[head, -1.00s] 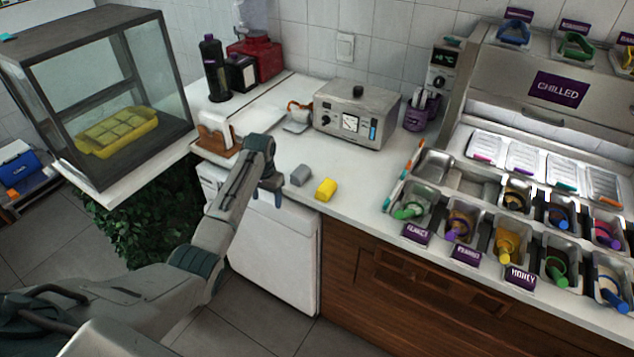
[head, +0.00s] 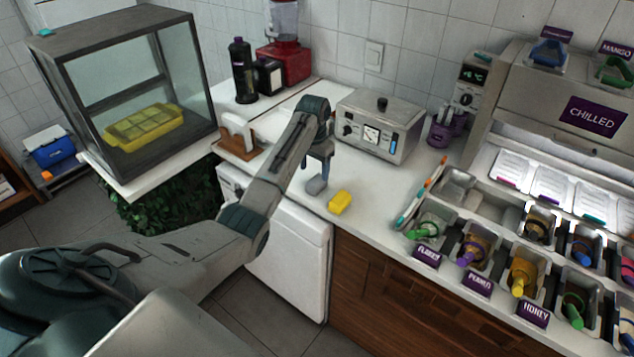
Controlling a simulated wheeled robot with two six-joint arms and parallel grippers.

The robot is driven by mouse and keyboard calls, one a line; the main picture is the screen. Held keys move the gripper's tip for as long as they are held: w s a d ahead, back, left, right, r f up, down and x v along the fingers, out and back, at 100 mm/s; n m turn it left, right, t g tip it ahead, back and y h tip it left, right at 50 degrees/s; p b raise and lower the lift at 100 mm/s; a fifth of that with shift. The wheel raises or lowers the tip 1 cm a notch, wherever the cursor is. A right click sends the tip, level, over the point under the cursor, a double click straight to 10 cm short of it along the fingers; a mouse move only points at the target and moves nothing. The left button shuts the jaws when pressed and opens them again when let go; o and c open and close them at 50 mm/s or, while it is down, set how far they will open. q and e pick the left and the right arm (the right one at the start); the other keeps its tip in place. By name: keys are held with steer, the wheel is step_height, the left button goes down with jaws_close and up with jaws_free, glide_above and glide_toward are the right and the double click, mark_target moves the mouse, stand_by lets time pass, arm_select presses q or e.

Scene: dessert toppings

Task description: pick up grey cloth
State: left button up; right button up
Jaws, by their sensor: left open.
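The grey cloth (head: 316,186) is a small grey block-like bundle on the white counter, near its front edge. A yellow block (head: 340,203) lies just right of it and nearer the edge. My left gripper (head: 320,172) points down directly above and behind the cloth in the picture, its jaws open. The fingers overlap the cloth's upper part in the view, so I cannot tell whether they touch it. My right gripper is not in view.
A grey machine with dials (head: 380,127) stands behind to the right. A napkin holder (head: 238,136) stands to the left. The topping station with several tubs (head: 470,245) is at the right. Some counter right of the yellow block is clear.

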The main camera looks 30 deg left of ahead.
mark_target(316, 180)
arm_select(q)
steer(key=shift+w+f, duration=0.1)
steer(key=shift+f, duration=0.25)
steer(key=shift+w+f, duration=0.1)
steer(key=shift+f, duration=0.25)
step_height(316, 180, down, 4)
steer(key=shift+w+d+r+p, duration=0.15)
steer(key=shift+p, duration=0.9)
steer(key=shift+f, duration=0.55)
steer(key=c, duration=1)
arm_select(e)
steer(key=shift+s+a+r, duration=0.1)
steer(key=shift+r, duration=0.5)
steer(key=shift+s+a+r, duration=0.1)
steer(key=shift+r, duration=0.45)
